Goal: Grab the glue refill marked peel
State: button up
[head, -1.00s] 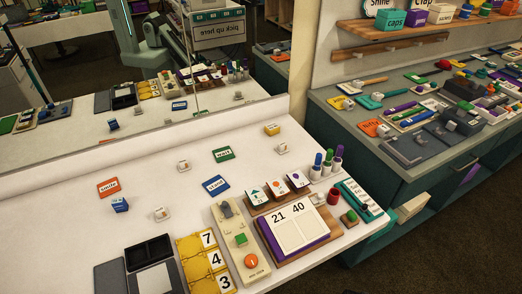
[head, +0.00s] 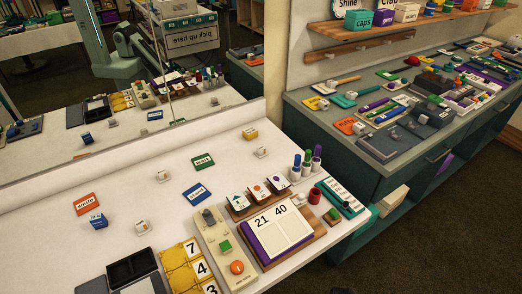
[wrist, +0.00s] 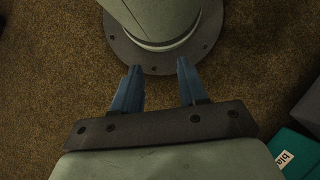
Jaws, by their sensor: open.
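I cannot make out a glue refill marked peel in either view; most small lettering is unreadable. Small block-like items stand on the white counter (head: 60,250): a blue one (head: 98,220), a yellow one (head: 250,133) and pale ones (head: 142,228) (head: 262,152). None has a legible peel mark. My gripper (wrist: 157,88) shows only in the wrist view. Its two blue fingers are apart with nothing between them. It points down over brown carpet and my round base, away from the counter items.
A mirror (head: 120,125) backs the counter. Cards, a yellow number board (head: 184,270), a calendar board (head: 290,245) and markers (head: 307,160) crowd its right part. A green side counter (head: 375,160) holds many items. A teal box (wrist: 296,152) lies low in the wrist view.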

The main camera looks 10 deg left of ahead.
dwell(0.5)
jog(key=o, duration=0.6)
jog(key=shift+o, duration=0.2)
jog(key=shift+w, duration=0.1)
